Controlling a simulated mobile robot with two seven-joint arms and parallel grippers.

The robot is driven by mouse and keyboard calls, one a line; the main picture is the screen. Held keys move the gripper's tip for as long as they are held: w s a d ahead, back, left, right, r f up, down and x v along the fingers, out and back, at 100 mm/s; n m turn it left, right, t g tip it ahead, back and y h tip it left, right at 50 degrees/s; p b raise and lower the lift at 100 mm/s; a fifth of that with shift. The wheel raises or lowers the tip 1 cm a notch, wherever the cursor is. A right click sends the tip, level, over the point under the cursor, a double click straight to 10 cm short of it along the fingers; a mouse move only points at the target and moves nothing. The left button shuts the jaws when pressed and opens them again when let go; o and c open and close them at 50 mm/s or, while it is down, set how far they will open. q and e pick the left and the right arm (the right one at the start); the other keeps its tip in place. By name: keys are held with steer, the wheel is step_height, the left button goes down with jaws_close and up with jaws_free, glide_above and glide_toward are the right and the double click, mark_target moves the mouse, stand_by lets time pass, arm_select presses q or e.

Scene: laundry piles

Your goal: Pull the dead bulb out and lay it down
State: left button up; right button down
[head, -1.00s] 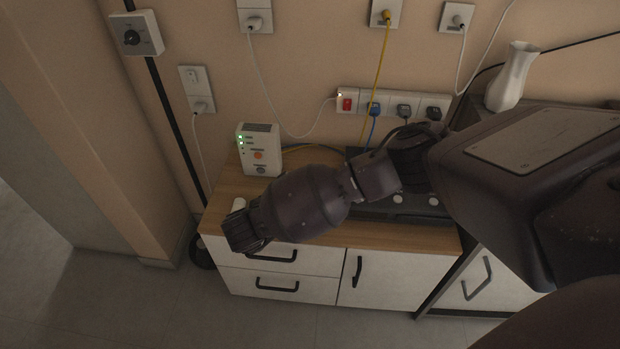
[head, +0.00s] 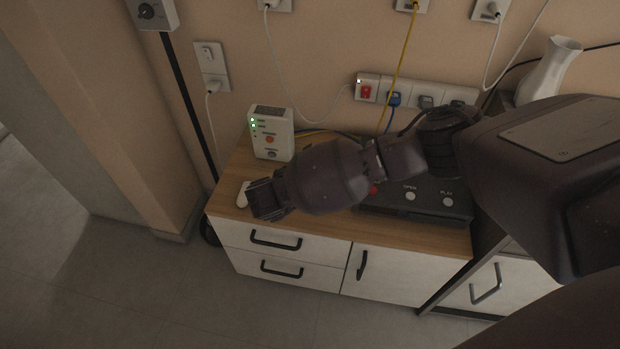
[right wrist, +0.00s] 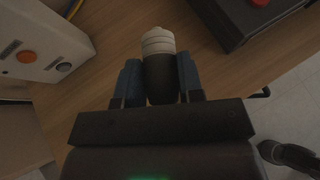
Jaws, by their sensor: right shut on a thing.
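In the right wrist view my right gripper (right wrist: 160,85) has its two blue-grey fingers closed on the bulb (right wrist: 158,43). The bulb has a dark body between the fingers and a ridged white end beyond them. Wood shows around it; I cannot tell how high it is above the cabinet top. My left gripper is not in view.
The wooden cabinet top (head: 233,167) holds a white box with green lights (head: 271,133) at the back and a black player (head: 425,203) to the right. A socket strip (head: 425,92), cords and a white vase (head: 550,70) are behind. Some wood is bare.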

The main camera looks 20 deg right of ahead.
steer(key=shift+s+f+b, duration=0.1)
steer(key=shift+f+b, duration=0.25)
steer(key=shift+f, duration=0.95)
steer(key=shift+f+b, duration=0.35)
steer(key=shift+f, duration=0.25)
arm_select(q)
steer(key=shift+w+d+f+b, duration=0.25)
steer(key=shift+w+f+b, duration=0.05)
steer(key=shift+b, duration=0.2)
arm_select(e)
steer(key=shift+f, duration=1.75)
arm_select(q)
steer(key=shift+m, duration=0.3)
arm_select(e)
steer(key=c, duration=0.7)
jaws_free()
